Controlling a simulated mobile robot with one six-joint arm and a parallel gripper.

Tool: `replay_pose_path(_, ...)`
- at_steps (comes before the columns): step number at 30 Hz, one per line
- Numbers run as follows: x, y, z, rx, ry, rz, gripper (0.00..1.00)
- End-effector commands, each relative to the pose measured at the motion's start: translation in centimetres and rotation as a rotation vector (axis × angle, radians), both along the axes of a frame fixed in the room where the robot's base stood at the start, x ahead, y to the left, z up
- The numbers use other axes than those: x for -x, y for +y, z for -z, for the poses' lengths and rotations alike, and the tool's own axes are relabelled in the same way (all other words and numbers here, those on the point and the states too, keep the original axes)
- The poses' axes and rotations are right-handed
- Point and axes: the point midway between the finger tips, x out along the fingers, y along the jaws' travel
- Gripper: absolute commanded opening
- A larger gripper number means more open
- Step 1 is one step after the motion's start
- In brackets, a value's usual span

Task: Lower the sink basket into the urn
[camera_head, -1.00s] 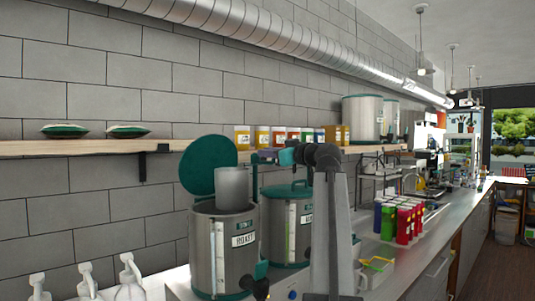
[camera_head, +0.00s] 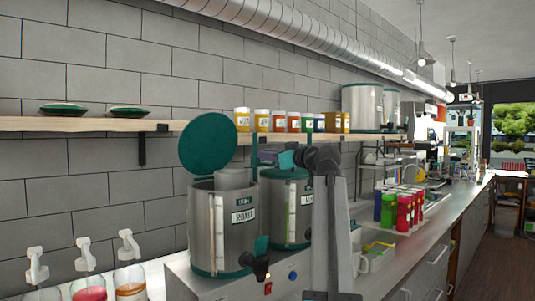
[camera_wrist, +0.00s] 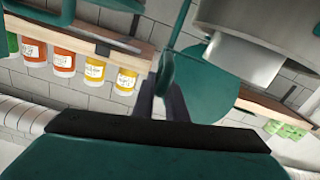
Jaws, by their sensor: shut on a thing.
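The sink basket (camera_head: 232,178), a plain grey cylinder, stands upright partly inside the open metal urn (camera_head: 236,237). Its upper part shows above the urn's rim; its lower part is hidden. The urn has a teal base, a label, a sight gauge and a tap. Its round teal lid (camera_head: 208,146) is swung up behind. My gripper (camera_head: 260,157) is just right of the basket's top, shut on a teal upright handle that seems to belong to the basket. In the wrist view the handle (camera_wrist: 167,72) sits between my fingers, with the basket (camera_wrist: 240,58) beside it.
A second teal-lidded urn (camera_head: 286,212) stands close behind, right of the first. A shelf (camera_head: 90,124) with several jars (camera_head: 278,121) runs along the wall. Pump bottles (camera_head: 88,272) stand at lower left.

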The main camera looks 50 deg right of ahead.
Motion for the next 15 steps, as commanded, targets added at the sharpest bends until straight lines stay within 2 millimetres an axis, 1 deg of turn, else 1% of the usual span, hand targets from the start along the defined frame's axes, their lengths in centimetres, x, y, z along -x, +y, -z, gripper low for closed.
replay_pose_path(1,0.0,0.0,1.1,0.003,0.004,0.001,0.0)
replay_pose_path(3,0.0,-0.1,1.9,0.003,0.004,0.001,0.0)
replay_pose_path(12,0.0,-0.1,4.9,0.003,0.004,0.001,0.0)
replay_pose_path(15,0.0,-0.1,5.4,0.003,0.004,0.001,0.0)
